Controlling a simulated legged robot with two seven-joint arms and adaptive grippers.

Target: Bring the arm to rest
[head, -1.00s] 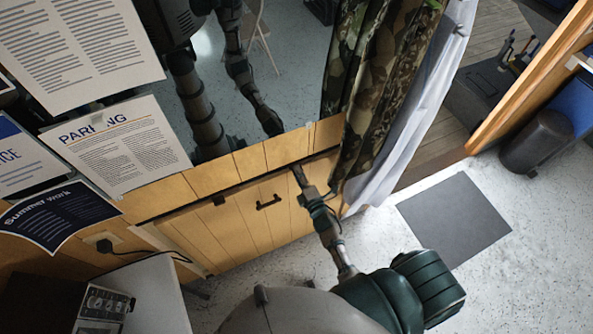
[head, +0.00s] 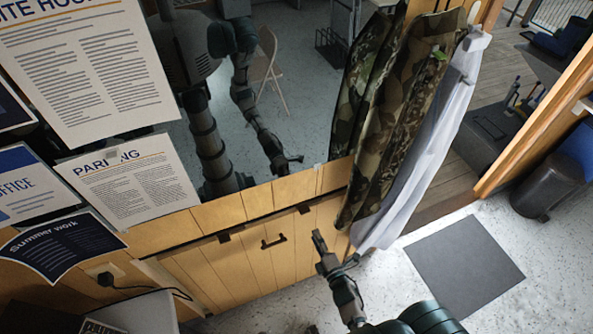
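My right gripper (head: 318,240) shows in the head view at the lower middle, in front of the wooden panel (head: 222,268). Its arm comes up from the bottom edge. The fingers are small and dark, and I cannot tell whether they are open or shut. I see nothing held in them. A black handle (head: 273,242) on the panel is left of the gripper, apart from it in the picture. A mirror (head: 315,95) above the panel reflects my body and an arm. My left gripper is not in view.
Camouflage clothing (head: 400,95) and a white cloth (head: 425,150) hang right of the mirror, close to my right gripper. A grey mat (head: 465,265) lies on the speckled floor. A dark bin (head: 545,185) stands at the right. Notices (head: 130,185) hang at the left.

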